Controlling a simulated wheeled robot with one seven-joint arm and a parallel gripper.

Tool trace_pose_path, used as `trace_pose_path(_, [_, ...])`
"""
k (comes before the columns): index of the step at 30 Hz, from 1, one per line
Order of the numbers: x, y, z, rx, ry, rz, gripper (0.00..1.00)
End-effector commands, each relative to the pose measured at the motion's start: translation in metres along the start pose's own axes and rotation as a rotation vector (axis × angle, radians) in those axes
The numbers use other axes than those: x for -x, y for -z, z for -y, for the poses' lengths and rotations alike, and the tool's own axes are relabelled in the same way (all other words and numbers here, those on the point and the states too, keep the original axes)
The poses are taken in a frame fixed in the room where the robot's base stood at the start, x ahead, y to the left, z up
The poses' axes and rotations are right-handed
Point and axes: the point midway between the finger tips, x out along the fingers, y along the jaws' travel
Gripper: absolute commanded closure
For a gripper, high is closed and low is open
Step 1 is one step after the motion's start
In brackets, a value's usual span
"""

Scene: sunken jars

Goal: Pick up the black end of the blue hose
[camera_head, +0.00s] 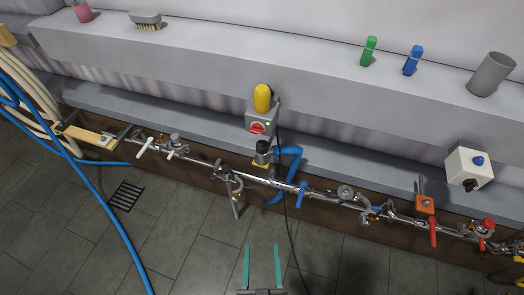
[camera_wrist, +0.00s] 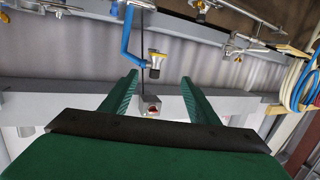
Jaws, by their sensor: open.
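A long blue hose (camera_head: 105,220) hangs in loops at the far left in the head view and runs down across the floor, out of the bottom edge. Its loops also show at the right edge of the wrist view (camera_wrist: 311,80). A short bent blue piece (camera_head: 294,165) stands by the pipe, beside a black and yellow fitting (camera_head: 262,154). My gripper (camera_head: 262,246) is open and empty, low in the middle, well right of the hose. Its fingers also show in the wrist view (camera_wrist: 159,79).
A metal pipe with several valves (camera_head: 325,195) runs along the wall. A grey box with a yellow top (camera_head: 260,120) sits on the ledge, its black cable hanging down. A floor drain (camera_head: 126,196) lies right of the hose. The tiled floor is otherwise mostly clear.

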Motion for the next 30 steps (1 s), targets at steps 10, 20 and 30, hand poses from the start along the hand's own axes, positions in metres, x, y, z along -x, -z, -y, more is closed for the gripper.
trace_pose_path(10, [-0.132, 0.022, -0.004, 0.004, -0.021, -0.080, 0.45])
trace_pose_path(20, [-0.239, 0.076, -0.005, -0.010, -0.059, -0.146, 0.45])
trace_pose_path(30, [-0.281, 0.101, -0.006, -0.020, -0.076, -0.167, 0.45])
